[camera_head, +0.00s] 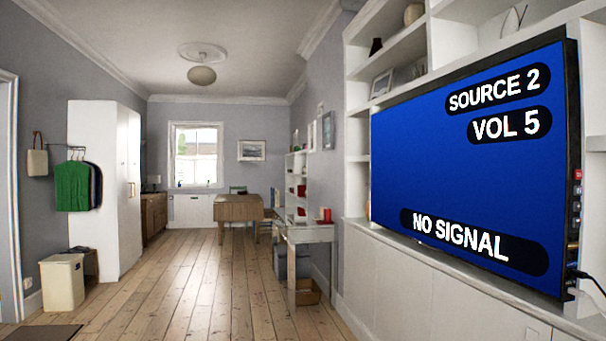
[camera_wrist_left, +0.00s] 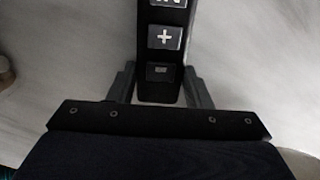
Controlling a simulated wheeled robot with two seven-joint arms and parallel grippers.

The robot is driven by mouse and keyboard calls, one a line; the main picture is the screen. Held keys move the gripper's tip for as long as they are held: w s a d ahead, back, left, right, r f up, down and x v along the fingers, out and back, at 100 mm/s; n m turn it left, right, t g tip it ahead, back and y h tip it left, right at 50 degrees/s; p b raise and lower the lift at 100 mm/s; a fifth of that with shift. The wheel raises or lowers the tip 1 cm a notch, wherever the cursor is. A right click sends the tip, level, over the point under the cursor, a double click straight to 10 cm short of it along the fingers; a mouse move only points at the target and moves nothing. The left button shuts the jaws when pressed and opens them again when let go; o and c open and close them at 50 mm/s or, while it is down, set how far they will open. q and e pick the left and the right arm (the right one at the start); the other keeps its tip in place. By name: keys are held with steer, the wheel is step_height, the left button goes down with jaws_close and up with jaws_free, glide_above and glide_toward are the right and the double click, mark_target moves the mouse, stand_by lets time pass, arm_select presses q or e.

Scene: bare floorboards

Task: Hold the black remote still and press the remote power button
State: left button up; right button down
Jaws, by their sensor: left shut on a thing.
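In the left wrist view, the black remote (camera_wrist_left: 164,85) stands between the two fingers of my left gripper (camera_wrist_left: 162,88), which is shut on its lower end. Its face is toward the camera. It has a button with letters cut off at the top edge, a plus button (camera_wrist_left: 165,38) below that, and a darker button (camera_wrist_left: 160,72) nearest the gripper. I cannot tell which button is power. The upper part of the remote is out of frame. Neither gripper shows in the head view, and my right gripper is in no view.
A wall-mounted TV (camera_head: 468,160) on the right is lit blue and reads "SOURCE 2", "VOL 5" and "NO SIGNAL". A white cabinet (camera_head: 400,290) is below it. The wooden floor (camera_head: 200,280) ahead is open. A cream bin (camera_head: 62,283) stands at left.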

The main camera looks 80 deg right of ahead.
arm_select(q)
steer(key=o, duration=1.1)
step_height(320, 180, up, 12)
